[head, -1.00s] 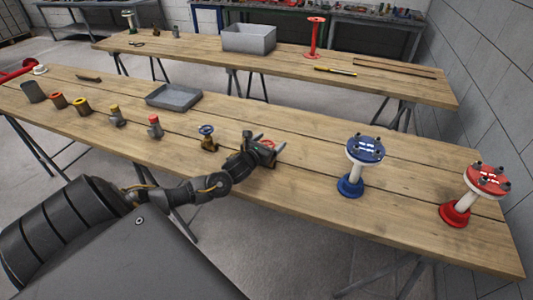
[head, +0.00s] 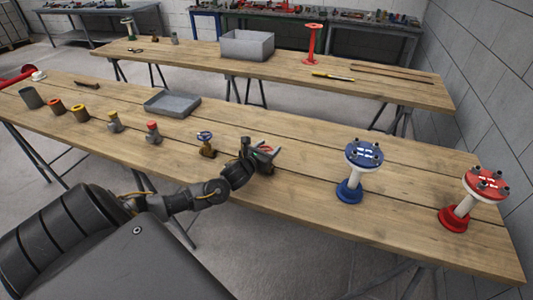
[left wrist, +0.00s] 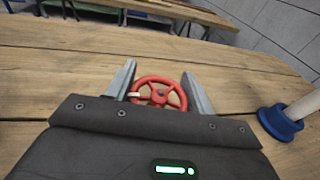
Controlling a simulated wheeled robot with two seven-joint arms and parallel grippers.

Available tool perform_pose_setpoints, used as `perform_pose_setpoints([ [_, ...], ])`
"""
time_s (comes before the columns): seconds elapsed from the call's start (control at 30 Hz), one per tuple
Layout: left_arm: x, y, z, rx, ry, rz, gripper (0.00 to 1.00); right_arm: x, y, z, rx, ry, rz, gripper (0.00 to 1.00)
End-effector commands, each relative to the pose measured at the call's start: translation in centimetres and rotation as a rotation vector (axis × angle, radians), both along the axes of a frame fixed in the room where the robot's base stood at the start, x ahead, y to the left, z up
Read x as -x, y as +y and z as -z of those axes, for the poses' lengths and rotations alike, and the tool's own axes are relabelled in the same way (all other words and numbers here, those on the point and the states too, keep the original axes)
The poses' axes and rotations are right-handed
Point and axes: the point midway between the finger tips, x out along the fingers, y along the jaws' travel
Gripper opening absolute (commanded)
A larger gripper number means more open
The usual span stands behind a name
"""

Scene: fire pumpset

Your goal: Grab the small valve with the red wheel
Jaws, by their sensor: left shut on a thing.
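The small valve's red wheel (left wrist: 160,94) shows between the two fingers of my left gripper (left wrist: 160,85) in the left wrist view. In the head view the red wheel (head: 266,149) is a small patch at my left gripper (head: 268,152), over the near table. The gripper is shut on the valve. The valve's body is hidden behind the gripper, so I cannot tell whether it touches the table. My right gripper is not in view.
A valve with a blue wheel (head: 205,137) stands just left of the gripper. A blue flanged post (head: 350,190) and a red flanged post (head: 455,217) stand to the right. A grey tray (head: 172,103) lies behind. Wood between gripper and blue post is clear.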

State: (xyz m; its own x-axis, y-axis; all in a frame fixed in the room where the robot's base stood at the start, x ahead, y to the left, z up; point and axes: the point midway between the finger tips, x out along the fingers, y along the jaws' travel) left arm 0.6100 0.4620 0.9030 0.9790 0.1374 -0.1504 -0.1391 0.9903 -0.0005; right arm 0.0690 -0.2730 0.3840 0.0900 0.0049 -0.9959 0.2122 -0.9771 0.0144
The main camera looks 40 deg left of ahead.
Motion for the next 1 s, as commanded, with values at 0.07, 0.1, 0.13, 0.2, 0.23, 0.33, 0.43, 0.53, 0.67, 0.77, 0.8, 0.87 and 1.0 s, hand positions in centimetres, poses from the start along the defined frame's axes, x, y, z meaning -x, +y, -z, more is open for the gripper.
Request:
perform_pose_setpoints([
  [0.07, -0.1, 0.0, -0.4, -0.001, -0.005, 0.001, 0.00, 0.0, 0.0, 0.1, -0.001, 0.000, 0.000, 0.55],
  [0.1, -0.1, 0.0, -0.6, -0.001, -0.006, 0.001, 0.00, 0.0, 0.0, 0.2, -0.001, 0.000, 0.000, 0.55],
  [0.13, -0.1, 0.0, -0.8, -0.001, -0.005, 0.000, 0.00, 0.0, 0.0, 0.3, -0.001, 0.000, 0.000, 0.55],
  [0.2, -0.1, 0.0, -1.5, -0.002, -0.007, 0.002, 0.00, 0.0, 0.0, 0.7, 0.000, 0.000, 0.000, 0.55],
  [0.23, -0.1, 0.1, -1.9, -0.003, -0.007, 0.001, 0.00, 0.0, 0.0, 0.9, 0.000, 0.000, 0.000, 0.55],
  [0.33, 0.6, 0.5, -3.9, -0.006, -0.005, 0.001, 0.00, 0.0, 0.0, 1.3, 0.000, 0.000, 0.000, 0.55],
  [0.43, 2.6, 1.3, -6.4, -0.009, -0.004, 0.003, 0.00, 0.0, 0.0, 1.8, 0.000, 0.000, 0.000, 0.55],
  [0.53, 4.8, 2.2, -9.1, -0.012, -0.001, 0.006, 0.00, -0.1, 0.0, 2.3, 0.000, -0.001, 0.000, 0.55],
  [0.67, 7.6, 3.5, -10.1, -0.008, 0.005, 0.002, 0.00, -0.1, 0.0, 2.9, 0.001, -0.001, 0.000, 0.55],
  [0.77, 9.1, 4.1, -11.0, -0.006, 0.005, 0.005, 0.00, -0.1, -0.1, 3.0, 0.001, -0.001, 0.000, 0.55],
  [0.8, 9.5, 4.4, -11.3, -0.005, 0.005, 0.001, 0.00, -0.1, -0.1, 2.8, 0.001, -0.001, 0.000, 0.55],
  [0.87, 10.1, 4.7, -11.6, -0.004, 0.005, 0.000, 0.00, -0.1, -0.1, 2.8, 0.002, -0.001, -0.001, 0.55],
  [1.0, 11.2, 5.1, -12.4, -0.001, 0.002, 0.001, 0.00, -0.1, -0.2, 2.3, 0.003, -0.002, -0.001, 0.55],
])
